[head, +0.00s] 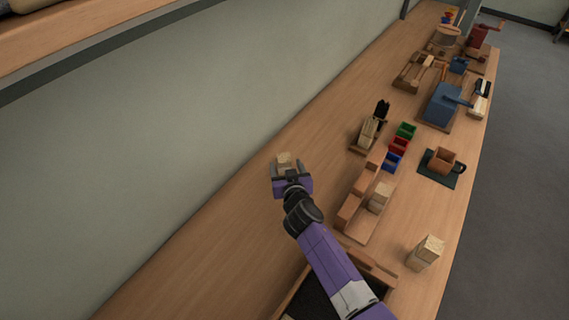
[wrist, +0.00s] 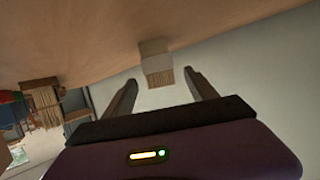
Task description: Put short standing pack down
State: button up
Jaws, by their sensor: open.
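A short tan pack (head: 284,160) stands on the wooden bench near the wall, at the end of my arm in the head view. My gripper (head: 286,168) is open, with one finger on each side of the pack. In the wrist view the fingers (wrist: 162,82) are apart, with a visible gap to the pack on both sides. My gripper hides the pack's near lower part in the head view.
A wooden tray (head: 353,222) with another block stands right of my arm. Another pale pack (head: 425,252) stands near the bench's front edge. The bench left of my gripper is clear.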

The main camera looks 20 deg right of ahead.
jog(key=shift+x, duration=1.2)
grip_shut()
